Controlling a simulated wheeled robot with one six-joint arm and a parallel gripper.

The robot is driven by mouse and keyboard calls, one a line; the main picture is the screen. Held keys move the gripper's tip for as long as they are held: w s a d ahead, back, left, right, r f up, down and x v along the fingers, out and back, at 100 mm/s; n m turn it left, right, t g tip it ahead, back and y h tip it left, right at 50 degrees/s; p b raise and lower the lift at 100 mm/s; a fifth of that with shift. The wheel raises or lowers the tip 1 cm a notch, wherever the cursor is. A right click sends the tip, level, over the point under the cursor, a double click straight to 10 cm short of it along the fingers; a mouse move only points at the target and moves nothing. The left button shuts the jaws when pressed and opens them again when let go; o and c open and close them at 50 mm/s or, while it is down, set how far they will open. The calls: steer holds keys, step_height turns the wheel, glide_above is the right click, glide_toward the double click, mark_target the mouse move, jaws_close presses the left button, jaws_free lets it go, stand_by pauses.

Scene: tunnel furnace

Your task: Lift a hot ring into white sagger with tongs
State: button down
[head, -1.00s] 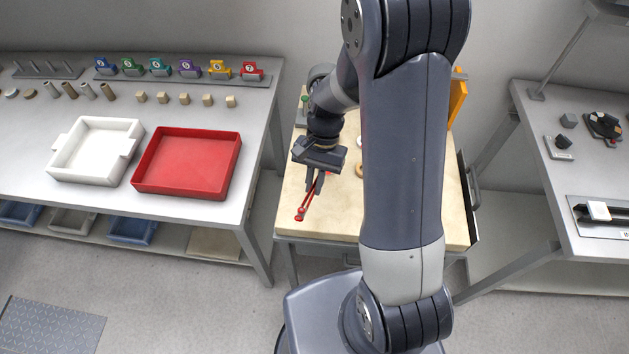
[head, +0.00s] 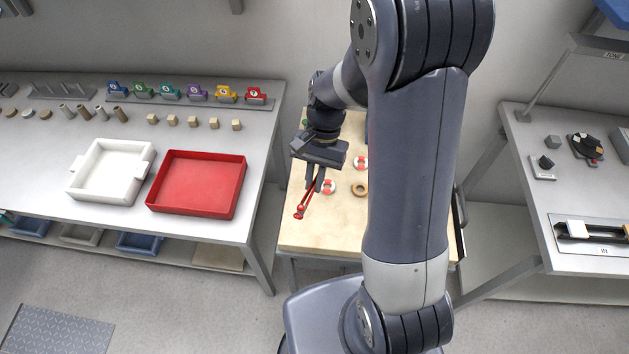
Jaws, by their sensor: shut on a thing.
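My gripper (head: 316,183) is shut on the red tongs (head: 303,205), which hang down and to the left over the pale table (head: 320,236). I cannot see a ring between the tongs' tips. A red and white ring (head: 329,187) lies on the table just right of the tongs. A second red and white ring (head: 361,163) lies farther back, and a tan ring (head: 360,189) lies to the right. My arm hides the table's right part. The white sagger (head: 108,173) stands empty on the grey bench at left.
A red tray (head: 198,184) stands empty right of the white sagger. Several small blocks and numbered coloured holders line the back of the left bench (head: 60,190). Floor shows between this bench and the table. Another bench (head: 560,196) with controls stands at right.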

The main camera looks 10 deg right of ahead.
steer(key=c, duration=1.7)
jaws_free()
steer(key=shift+r, duration=0.1)
